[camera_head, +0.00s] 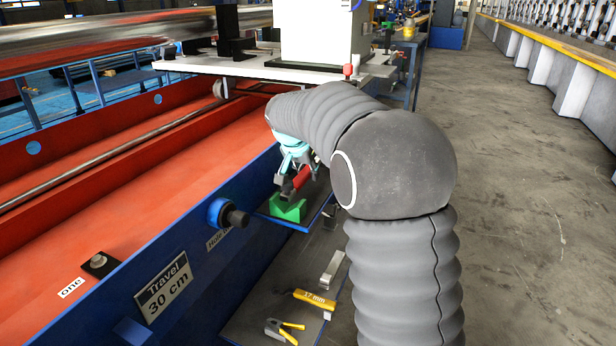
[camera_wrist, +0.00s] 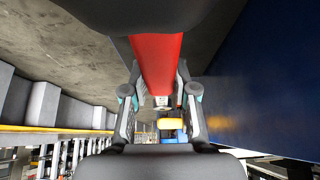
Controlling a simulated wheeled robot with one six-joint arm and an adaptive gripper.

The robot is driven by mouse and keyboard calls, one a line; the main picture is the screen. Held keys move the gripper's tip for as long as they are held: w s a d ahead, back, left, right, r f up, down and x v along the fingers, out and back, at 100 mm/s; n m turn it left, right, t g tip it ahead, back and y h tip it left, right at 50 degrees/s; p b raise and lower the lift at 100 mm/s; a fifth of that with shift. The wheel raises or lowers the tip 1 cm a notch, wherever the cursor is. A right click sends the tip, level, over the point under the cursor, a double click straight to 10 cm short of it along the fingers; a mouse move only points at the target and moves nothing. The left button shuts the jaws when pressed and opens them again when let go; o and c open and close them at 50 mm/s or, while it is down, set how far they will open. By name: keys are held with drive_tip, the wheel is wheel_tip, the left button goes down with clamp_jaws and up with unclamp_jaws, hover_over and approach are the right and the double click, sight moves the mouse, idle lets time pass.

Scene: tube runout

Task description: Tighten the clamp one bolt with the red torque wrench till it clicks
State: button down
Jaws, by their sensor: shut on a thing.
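My gripper (camera_head: 292,168) is shut on the red torque wrench (camera_head: 301,179), just above a green V-shaped rest (camera_head: 288,210) on the side shelf. In the wrist view, the wrench's red handle (camera_wrist: 158,62) lies between the two fingers (camera_wrist: 160,100). The wrench's far end is hard to make out. The clamp one bolt (camera_head: 98,261) is a dark block with a round top on the red bed at lower left, beside a label reading "one" (camera_head: 71,288). My gripper is well apart from it, farther back and to the right.
The shelf holds a yellow 17 mm tool (camera_head: 314,299), yellow-handled pliers (camera_head: 284,330) and a pale bar (camera_head: 332,268). The floor at right is clear.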

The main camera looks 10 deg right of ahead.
wheel_tip(320, 180, up, 2)
drive_tip(key=shift+r, duration=0.1)
drive_tip(key=s+d+r, duration=0.6)
drive_tip(key=s+d, duration=0.1)
drive_tip(key=s, duration=0.2)
drive_tip(key=shift+d+r, duration=0.3)
drive_tip(key=shift+r, duration=0.1)
drive_tip(key=c, duration=1.5)
unclamp_jaws()
drive_tip(key=shift+w, duration=0.1)
drive_tip(key=shift+c, duration=0.2)
clamp_jaws()
